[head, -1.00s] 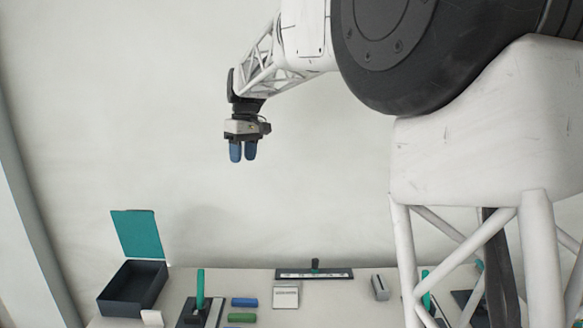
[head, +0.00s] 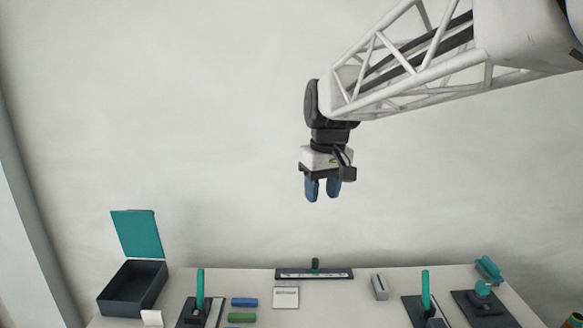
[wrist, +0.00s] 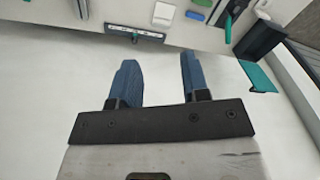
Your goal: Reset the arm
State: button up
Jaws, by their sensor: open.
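My gripper (head: 323,190) hangs in the air above the table (head: 350,303), well clear of everything on it, with its blue fingers pointing down in the head view. In the wrist view my gripper (wrist: 160,78) shows its two blue fingers spread apart with nothing between them. The jaws are open and empty.
An open dark box (head: 133,289) with a teal lid stands at the table's left. Teal-handled tools (head: 200,290) (head: 426,292), a blue block (head: 244,302), a green block (head: 241,318), a white card (head: 286,297) and a dark bar (head: 314,273) are spread over it. The air around my gripper is free.

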jog(key=s+d+f+m, duration=0.1)
jog(key=s+d+f, duration=0.3)
jog(key=s, duration=0.4)
jog(key=s+d+f+m+t, duration=0.1)
jog(key=s+d+f, duration=0.3)
jog(key=s, duration=0.5)
jog(key=s+d+f+m+t+h, duration=0.1)
jog(key=s+d+f+m, duration=0.2)
jog(key=s, duration=0.6)
notch_tip(320, 180, down, 3)
jog(key=shift+d+r, duration=0.2)
jog(key=shift+d, duration=0.35)
